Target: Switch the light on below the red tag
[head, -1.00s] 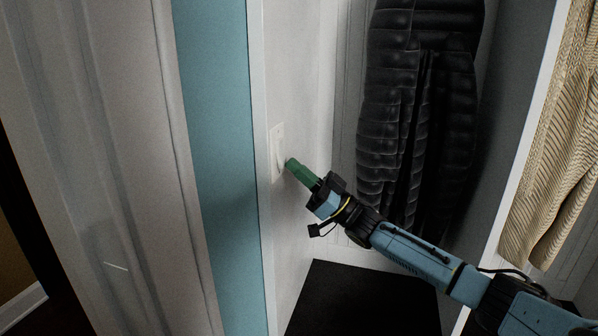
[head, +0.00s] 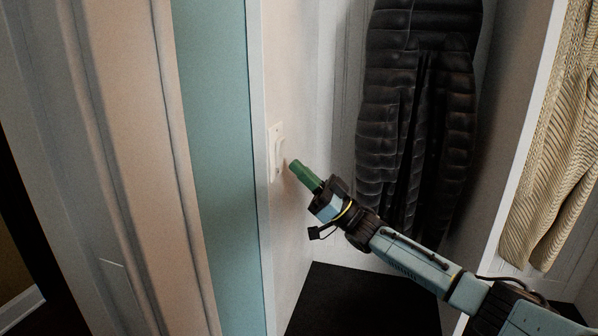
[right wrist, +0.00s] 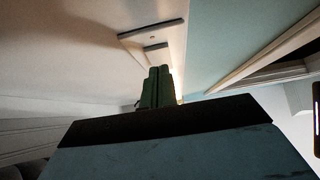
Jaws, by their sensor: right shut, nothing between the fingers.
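A white light switch (head: 277,152) is on the narrow white wall panel, left of centre in the head view. It also shows in the right wrist view as a pale plate (right wrist: 153,38) with dark edges, beyond the fingers. My right gripper (head: 294,164) is shut and empty, its green fingertips just right of the switch with a small gap. In the right wrist view the green fingers (right wrist: 157,85) are pressed together and point towards the plate. No red tag shows in these frames. My left gripper is not in view.
A dark quilted jacket (head: 418,110) hangs in the recess behind my right arm. A yellowish striped garment (head: 555,140) hangs at the right. A blue-green wall strip (head: 222,150) is left of the panel. A dark surface (head: 365,300) lies below.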

